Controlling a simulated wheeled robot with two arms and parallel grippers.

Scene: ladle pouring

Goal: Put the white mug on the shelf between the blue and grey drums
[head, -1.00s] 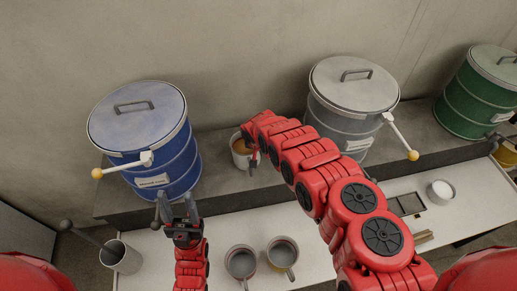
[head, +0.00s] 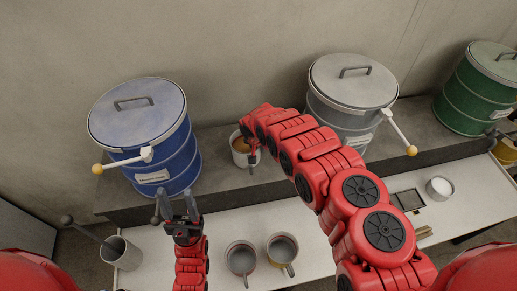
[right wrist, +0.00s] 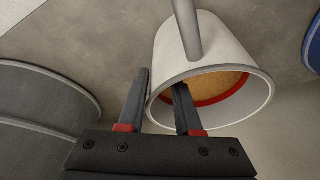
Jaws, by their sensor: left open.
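The white mug (head: 239,152) stands upright on the grey shelf (head: 222,177), in the gap between the blue drum (head: 165,165) and the grey drum (head: 345,127). Brown content shows inside it. My right gripper (head: 252,158) is at its right side. In the right wrist view the mug (right wrist: 218,48) shows upside down, and the right gripper's (right wrist: 162,80) fingers are apart: one reaches over the mouth, the other is outside the rim. A pale bar, seemingly the handle, runs along the mug. My left gripper (head: 177,207) is open and empty before the blue drum.
Two grey mugs (head: 241,258) (head: 282,249) stand on the white table (head: 330,225) in front. A grey container (head: 122,254) with a ladle is at the left. A white cup (head: 440,188) and a dark tray (head: 406,200) are at the right. Drum levers (head: 400,137) stick out forward.

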